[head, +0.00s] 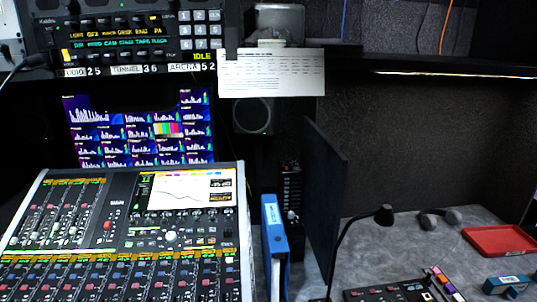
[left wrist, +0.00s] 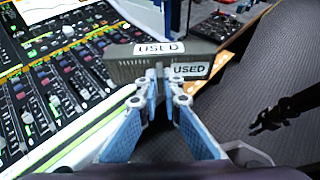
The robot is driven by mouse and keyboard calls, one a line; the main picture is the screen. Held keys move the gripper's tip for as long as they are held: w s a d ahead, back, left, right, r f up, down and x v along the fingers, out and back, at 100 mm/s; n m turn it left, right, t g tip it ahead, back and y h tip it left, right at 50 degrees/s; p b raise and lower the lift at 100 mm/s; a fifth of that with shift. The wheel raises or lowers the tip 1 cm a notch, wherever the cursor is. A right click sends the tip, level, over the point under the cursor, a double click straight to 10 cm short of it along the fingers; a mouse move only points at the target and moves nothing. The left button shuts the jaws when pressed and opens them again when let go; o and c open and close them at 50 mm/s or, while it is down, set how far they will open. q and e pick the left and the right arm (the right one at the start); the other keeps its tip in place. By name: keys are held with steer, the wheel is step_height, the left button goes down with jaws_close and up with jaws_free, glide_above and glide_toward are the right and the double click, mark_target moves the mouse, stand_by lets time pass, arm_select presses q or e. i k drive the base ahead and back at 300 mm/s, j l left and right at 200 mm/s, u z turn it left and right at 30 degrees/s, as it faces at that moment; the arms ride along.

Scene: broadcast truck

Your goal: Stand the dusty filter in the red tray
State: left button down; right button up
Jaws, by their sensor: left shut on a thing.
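The dusty filter (left wrist: 126,71) is a grey-green block with white USED labels on two faces, seen in the left wrist view. My left gripper (left wrist: 164,80) is shut on its near side and holds it beside the mixing console. The red tray (head: 500,241) lies on the grey desk at the far right of the head view, partly cut by the frame edge. The filter and left gripper are outside the head view. A dark, forked arm end (left wrist: 268,118), which looks like my right gripper, shows at the right of the left wrist view; its opening is unclear.
The mixing console (head: 120,235) fills the left. Headphones (head: 440,218) and a blue box (head: 508,284) lie near the tray.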

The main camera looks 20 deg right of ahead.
mark_target(505, 241)
steer(key=k+l, duration=0.1)
steer(key=l, duration=1.2)
steer(key=k+l, duration=0.15)
steer(key=l, duration=0.45)
steer(key=k+l, duration=0.1)
steer(key=l, duration=1.85)
steer(key=k+l, duration=0.15)
steer(key=l, duration=1.2)
steer(key=i+l, duration=0.15)
steer(key=l, duration=0.25)
steer(key=i+l, duration=0.1)
steer(key=l, duration=0.35)
steer(key=i+l, duration=0.15)
steer(key=l, duration=0.25)
steer(key=i+l, duration=0.1)
steer(key=l, duration=0.35)
